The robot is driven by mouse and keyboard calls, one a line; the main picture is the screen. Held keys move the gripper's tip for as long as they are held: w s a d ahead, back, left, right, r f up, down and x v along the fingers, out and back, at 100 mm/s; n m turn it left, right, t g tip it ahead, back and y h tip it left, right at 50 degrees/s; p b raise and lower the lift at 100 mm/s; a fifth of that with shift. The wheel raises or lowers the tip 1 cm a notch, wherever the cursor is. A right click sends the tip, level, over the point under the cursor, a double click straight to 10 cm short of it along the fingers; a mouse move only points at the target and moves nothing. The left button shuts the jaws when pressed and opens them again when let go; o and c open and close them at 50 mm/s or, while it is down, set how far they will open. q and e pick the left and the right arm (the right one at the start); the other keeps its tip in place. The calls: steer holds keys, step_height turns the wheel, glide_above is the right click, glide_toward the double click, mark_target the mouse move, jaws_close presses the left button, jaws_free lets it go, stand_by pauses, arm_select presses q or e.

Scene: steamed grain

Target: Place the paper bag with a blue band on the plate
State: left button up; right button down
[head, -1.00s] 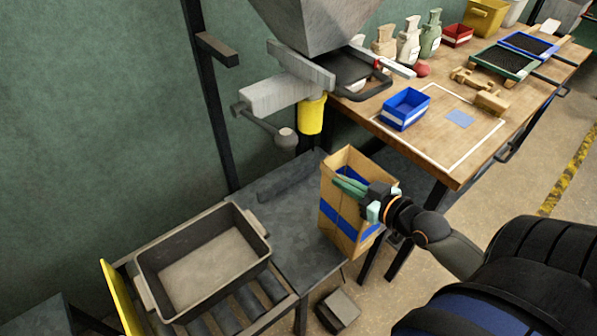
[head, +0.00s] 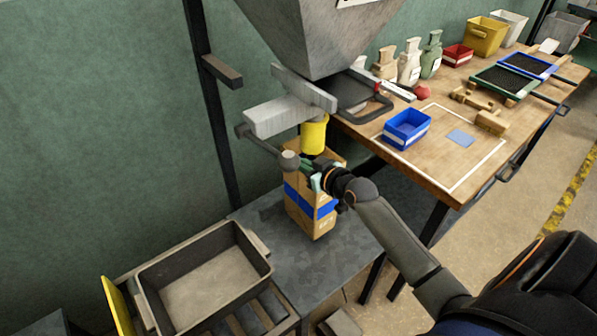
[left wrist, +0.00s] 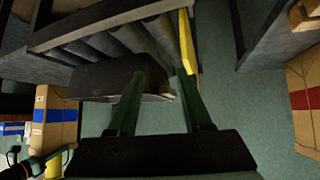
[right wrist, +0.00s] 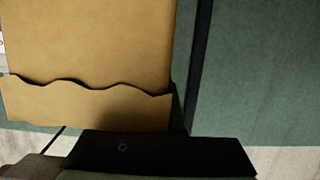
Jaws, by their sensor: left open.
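The paper bag with a blue band (head: 297,212) stands upright beneath the yellow spout (head: 313,138), over the dark grey plate (head: 275,250). I cannot tell whether its base touches the plate. My right gripper (head: 312,177) is at the bag's upper part and appears shut on it; its fingertips are partly hidden. In the right wrist view the bag's tan wall (right wrist: 90,50) fills the left side. The bag also shows in the left wrist view (left wrist: 42,105). My left gripper (left wrist: 160,85) is open and empty, outside the head view.
A grey tote (head: 257,268) sits on rollers left of the plate. The hopper (head: 315,35) and a lever with a round knob (head: 289,160) hang close to the bag. The wooden table (head: 440,170) holds a blue bin (head: 405,130). A red-banded bag (left wrist: 304,98) shows in the left wrist view.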

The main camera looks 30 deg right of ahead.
mark_target(298, 173)
steer(key=shift+f, duration=1.75)
steer(key=shift+f+b, duration=0.1)
steer(key=shift+b, duration=0.25)
steer(key=c, duration=1.1)
jaws_free()
steer(key=a+p+v, duration=0.1)
steer(key=v, duration=1.1)
steer(key=s+a+f+g, duration=0.1)
steer(key=s+a+f, duration=0.4)
steer(key=f, duration=0.1)
steer(key=s+a+f+g, duration=0.2)
steer(key=s+a+f, duration=0.3)
steer(key=a+f, duration=0.1)
steer(key=s+a+f+n+g+y, duration=0.1)
steer(key=s+a+f+g, duration=0.1)
steer(key=s+a+f, duration=0.3)
steer(key=shift+s+a+f, duration=0.4)
steer(key=shift+a+f, duration=0.2)
steer(key=shift+a, duration=0.15)
